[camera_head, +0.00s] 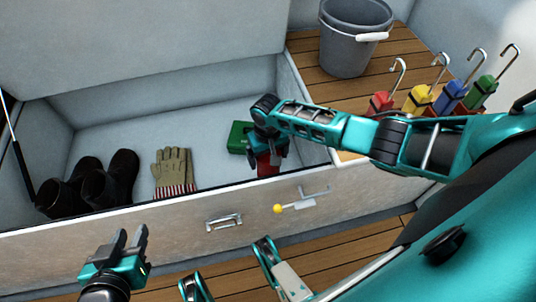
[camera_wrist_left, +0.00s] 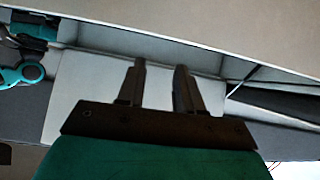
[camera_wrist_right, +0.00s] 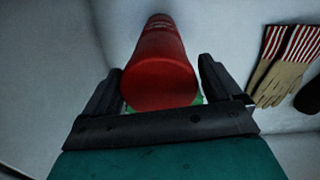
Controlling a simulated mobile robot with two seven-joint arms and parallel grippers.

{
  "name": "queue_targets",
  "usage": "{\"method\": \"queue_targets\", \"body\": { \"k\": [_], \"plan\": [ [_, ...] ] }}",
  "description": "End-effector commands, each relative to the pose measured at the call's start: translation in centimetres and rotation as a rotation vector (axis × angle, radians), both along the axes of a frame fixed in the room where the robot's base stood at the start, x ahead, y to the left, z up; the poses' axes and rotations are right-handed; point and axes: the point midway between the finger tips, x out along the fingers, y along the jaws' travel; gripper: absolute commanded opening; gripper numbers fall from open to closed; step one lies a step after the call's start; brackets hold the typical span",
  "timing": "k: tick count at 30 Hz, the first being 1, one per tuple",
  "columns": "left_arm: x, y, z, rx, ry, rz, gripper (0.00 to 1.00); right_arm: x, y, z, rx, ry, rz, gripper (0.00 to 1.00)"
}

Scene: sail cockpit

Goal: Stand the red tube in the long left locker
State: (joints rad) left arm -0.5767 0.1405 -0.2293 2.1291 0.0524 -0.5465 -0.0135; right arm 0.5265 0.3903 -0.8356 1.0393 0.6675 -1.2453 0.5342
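The red tube (camera_head: 268,164) is inside the long left locker (camera_head: 225,95), near its right end and front wall. In the right wrist view the tube (camera_wrist_right: 160,70) lies between my right gripper's fingers, its near end large and its far end pointing away. My right gripper (camera_head: 270,145) reaches down over it. Its fingers (camera_wrist_right: 160,85) are spread, with a narrow gap visible beside the tube. The tube's lower end is hidden in the head view. My left gripper (camera_head: 130,240) is open and empty in front of the locker; its spread fingers show in the left wrist view (camera_wrist_left: 160,90).
A green object (camera_head: 238,138) lies beside the tube. Gloves (camera_head: 174,170) and dark boots (camera_head: 108,180) occupy the locker's left part. A front latch (camera_head: 300,203) has a yellow knob. A grey bucket (camera_head: 350,45) and several hooked coloured items (camera_head: 417,98) stand on the right slatted bench.

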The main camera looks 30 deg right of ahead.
Motion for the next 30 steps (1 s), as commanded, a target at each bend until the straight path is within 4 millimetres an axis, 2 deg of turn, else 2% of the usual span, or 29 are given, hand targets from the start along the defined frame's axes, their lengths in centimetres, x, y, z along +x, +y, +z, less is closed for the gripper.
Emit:
{"method": "queue_targets", "body": {
  "k": [2, 11, 14, 19, 24, 30],
  "plan": [
    [0.0, 0.0, -0.1, 0.0, 0.001, 0.0, 0.35, 0.0, 0.0, 0.0, 0.0, 0.0, 0.0, 1.0],
    [-0.1, 0.1, -0.1, 0.003, 0.009, 0.0, 0.35, 0.0, 0.0, 0.5, 0.0, 0.0, 0.0, 1.0],
    [-0.2, 0.2, 0.5, 0.005, 0.009, 0.003, 0.35, 0.0, 0.0, 1.8, 0.0, 0.0, 0.0, 1.0],
    [-0.2, 0.7, 1.9, 0.015, -0.002, 0.012, 0.35, 0.0, 0.0, 5.5, 0.001, -0.002, 0.001, 1.0],
    [-0.6, 1.3, 2.4, 0.026, 0.003, 0.016, 0.35, 0.0, 0.1, 9.1, 0.0, -0.001, 0.0, 1.0],
    [-0.8, 1.3, 3.2, 0.029, 0.008, 0.013, 0.35, 0.0, 0.1, 11.7, 0.001, -0.001, 0.0, 1.0]
  ]
}}
